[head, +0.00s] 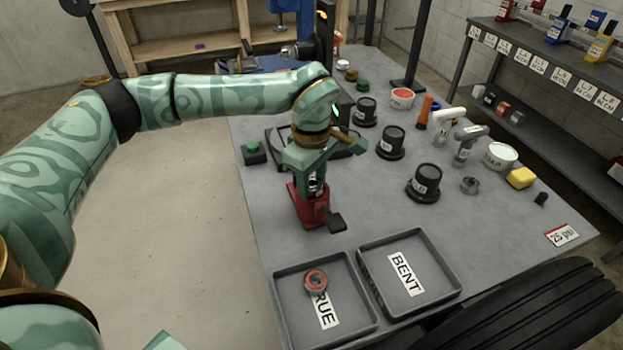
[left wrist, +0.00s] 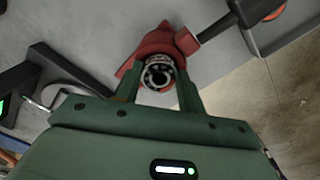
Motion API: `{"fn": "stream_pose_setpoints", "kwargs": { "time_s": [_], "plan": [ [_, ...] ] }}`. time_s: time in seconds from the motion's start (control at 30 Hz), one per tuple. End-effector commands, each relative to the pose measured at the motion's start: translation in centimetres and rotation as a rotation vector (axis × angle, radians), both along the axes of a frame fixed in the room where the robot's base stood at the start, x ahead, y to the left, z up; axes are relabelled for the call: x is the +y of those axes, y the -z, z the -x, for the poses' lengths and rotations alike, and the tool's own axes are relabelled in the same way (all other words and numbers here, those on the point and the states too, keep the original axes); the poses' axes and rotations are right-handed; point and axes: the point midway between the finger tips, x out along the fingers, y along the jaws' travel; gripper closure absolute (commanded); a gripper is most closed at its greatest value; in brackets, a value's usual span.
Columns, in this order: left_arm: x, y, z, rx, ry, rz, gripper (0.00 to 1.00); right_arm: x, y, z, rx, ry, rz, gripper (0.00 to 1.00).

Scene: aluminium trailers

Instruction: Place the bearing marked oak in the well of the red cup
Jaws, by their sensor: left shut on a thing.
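My left gripper (head: 315,188) points down over the red cup (head: 308,212), with its fingers shut on a metal bearing (left wrist: 158,75). In the left wrist view the bearing sits between the two fingertips, in front of the red cup (left wrist: 150,48), which has a dark handle or lever at its side. The bearing is at or just above the cup; I cannot tell whether it touches the well. No marking on it is readable. My right gripper is not in view.
Below are a TRUE tray (head: 280,300) holding a red-ringed bearing (head: 316,281) and an empty-looking BENT tray (head: 440,285). Black labelled pots (head: 425,180), a loose metal ring (head: 469,185), a yellow block (head: 521,178) and a black tyre (head: 530,310) stand to the right.

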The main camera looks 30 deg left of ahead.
Motion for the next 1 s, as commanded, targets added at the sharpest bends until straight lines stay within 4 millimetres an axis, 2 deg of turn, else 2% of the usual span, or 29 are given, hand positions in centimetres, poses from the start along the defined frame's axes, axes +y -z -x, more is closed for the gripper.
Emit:
{"fn": "stream_pose_setpoints", "kwargs": {
  "time_s": [0.03, 0.27, 0.3, 0.37, 0.9, 1.0],
  "plan": [
    [-0.07, 1.67, 0.66, 0.028, 0.005, -0.007, 0.85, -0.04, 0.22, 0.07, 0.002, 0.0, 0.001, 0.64],
    [-0.16, 2.22, 0.64, 0.028, 0.006, -0.006, 0.85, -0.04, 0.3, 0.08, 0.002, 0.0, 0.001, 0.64],
    [-0.17, 2.26, 0.65, 0.029, 0.006, -0.005, 0.52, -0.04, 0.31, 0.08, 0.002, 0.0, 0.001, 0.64],
    [-0.2, 2.28, 0.68, 0.03, 0.007, -0.005, 0.39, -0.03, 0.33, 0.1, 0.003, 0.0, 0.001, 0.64],
    [-0.38, 2.35, 0.82, 0.035, 0.01, -0.003, 0.39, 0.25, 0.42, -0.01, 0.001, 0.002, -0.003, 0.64],
    [-0.39, 1.88, 0.79, 0.034, 0.01, -0.002, 0.39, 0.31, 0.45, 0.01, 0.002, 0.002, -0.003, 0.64]
  ]
}}
